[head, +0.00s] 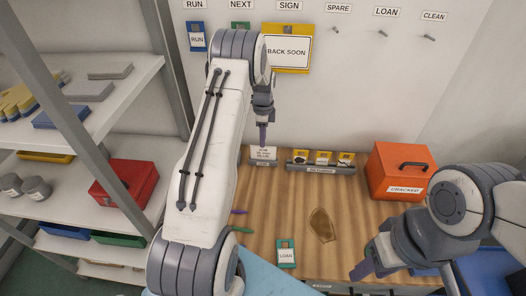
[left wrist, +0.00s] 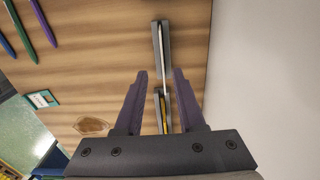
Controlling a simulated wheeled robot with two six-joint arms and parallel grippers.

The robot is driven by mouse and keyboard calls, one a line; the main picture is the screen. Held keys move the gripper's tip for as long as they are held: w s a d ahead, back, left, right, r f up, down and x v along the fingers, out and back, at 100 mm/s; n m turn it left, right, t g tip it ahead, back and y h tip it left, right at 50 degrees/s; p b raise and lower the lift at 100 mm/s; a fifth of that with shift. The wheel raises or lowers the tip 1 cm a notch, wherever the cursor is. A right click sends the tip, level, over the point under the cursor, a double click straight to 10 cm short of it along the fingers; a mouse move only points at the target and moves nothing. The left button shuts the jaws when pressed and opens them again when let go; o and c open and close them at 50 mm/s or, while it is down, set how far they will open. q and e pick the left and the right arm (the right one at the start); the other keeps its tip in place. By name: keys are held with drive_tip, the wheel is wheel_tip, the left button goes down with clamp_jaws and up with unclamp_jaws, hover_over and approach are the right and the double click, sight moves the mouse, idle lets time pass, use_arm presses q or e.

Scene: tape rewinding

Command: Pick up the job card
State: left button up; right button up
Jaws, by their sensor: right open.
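The job card (head: 264,153) is a white card with dark printed lines, standing upright in a small grey holder (head: 264,163) at the back of the wooden bench. In the left wrist view the card (left wrist: 164,55) shows as a thin pale edge in its holder. My left gripper (head: 263,138) is above the card in the head view. In the left wrist view my left gripper (left wrist: 160,73) is open, with its fingers apart on either side of the line of holders. Whether it touches the card cannot be told. My right gripper (head: 366,268) is open and empty at the bench's front right.
A grey rack (head: 320,169) with several yellow cards stands right of the card. An orange box (head: 400,172) labelled CRACKED is at the back right. A green LOAN tag (head: 286,253) and a brown stain (head: 321,225) lie in front. The wall is close behind.

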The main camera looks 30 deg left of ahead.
sight(263, 150)
use_arm(q)
wheel_tip(263, 150, down, 3)
drive_tip(key=shift+r+p, duration=0.1)
drive_tip(key=shift+p, duration=0.65)
wheel_tip(263, 150, down, 3)
drive_tip(key=shift+w+f+p, duration=0.15)
drive_tip(key=shift+f+p, duration=0.05)
drive_tip(key=shift+p, duration=0.85)
drive_tip(key=shift+f, duration=0.6)
clamp_jaws()
